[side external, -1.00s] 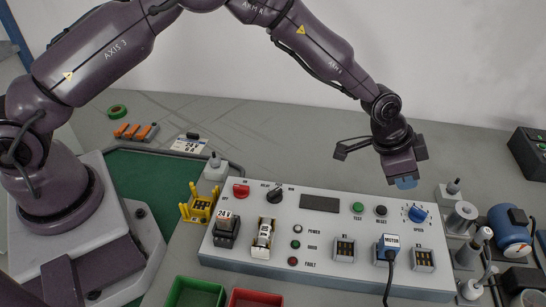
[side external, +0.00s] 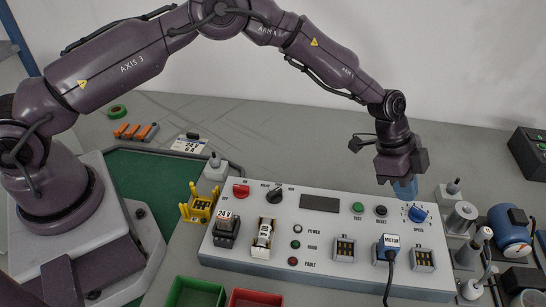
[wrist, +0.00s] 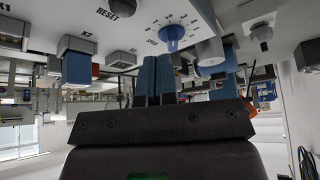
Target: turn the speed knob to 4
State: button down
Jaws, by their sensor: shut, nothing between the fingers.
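The blue speed knob (side external: 417,214) sits on a white dial at the right end of the grey control panel, with the word SPEED below it. It also shows in the wrist view (wrist: 172,33), ringed by scale marks; I cannot read its setting. My gripper (side external: 405,195) points down just above and behind the knob in the side view, its blue fingers together and empty. In the wrist view the fingers (wrist: 155,62) show below the knob, slightly left of it. A gap seems to remain between fingertips and knob.
Left of the knob are the black RESET button (side external: 381,210) and green TEST button (side external: 357,207). The blue MOTOR plug (side external: 388,247) stands up from the panel with a black cable. Right of the panel are a grey cylinder (side external: 461,217) and a blue motor (side external: 508,230).

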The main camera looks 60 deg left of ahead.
aim_at(403, 207)
jog(key=shift+f, duration=2)
jog(key=shift+s+f, duration=0.1)
jog(key=shift+w+a, duration=0.15)
jog(key=shift+w, duration=0.1)
jog(key=shift+w+a, duration=0.35)
jog(key=shift+w, duration=0.35)
jog(key=shift+a, duration=0.45)
jog(key=shift+d+r, duration=0.15)
jog(key=shift+r, duration=3.05)
